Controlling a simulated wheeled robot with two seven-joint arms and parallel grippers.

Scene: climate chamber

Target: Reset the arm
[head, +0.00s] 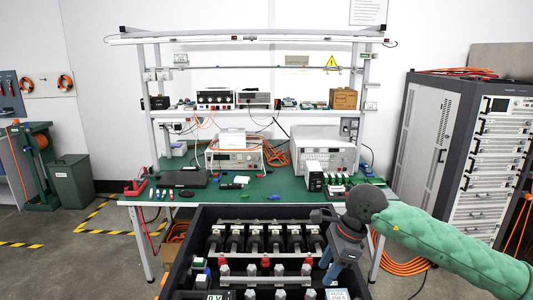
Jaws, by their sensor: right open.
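My right arm, in a green sleeve (445,245), comes in from the right in the head view. Its dark wrist (366,203) is at the sleeve's end. My right gripper (329,268) hangs below the wrist, pointing down and slightly left. Its jaws are open and I see nothing held in them. It is over the right part of a black crate (352,277) filled with rows of dark modules and metal bars. How far the fingertips are above the modules is hard to tell. My left gripper and arm are not in view.
A green-topped workbench (222,196) with instruments and small parts stands behind the crate. A grey equipment rack (431,140) stands at the right, with orange cable (400,266) on the floor before it. A green bin (70,181) stands at the left.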

